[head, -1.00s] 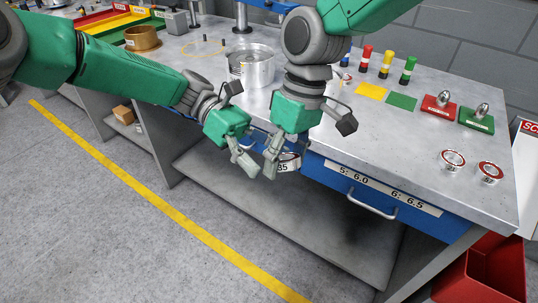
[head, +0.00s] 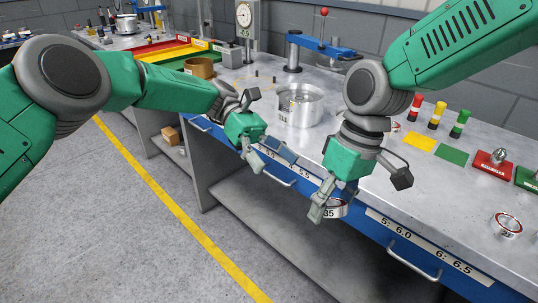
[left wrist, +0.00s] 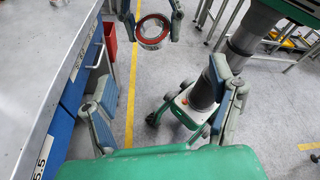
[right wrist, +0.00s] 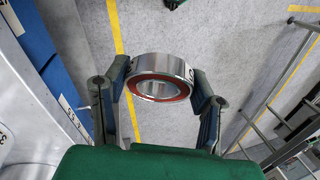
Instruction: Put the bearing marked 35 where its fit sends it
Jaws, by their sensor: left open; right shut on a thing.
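The bearing marked 35 (head: 334,209) is a silver ring with a red face. My right gripper (head: 324,208) is shut on it in front of the bench's drawer fronts. In the right wrist view the bearing (right wrist: 160,80) sits between both fingers, its hole visible. My left gripper (head: 252,156) is open and empty, to the left of the bearing and apart from it. The left wrist view shows the bearing (left wrist: 152,31) beyond the left fingers. A red block (head: 492,162) and a green block (head: 527,178), each with a metal knob, stand on the bench.
A metal housing (head: 300,105), a brass ring (head: 200,67) and a blue press (head: 318,43) stand on the bench. Red, yellow and green trays (head: 172,50) lie further left. Another bearing (head: 507,225) lies at right. Drawer handles (head: 414,261) jut from the front.

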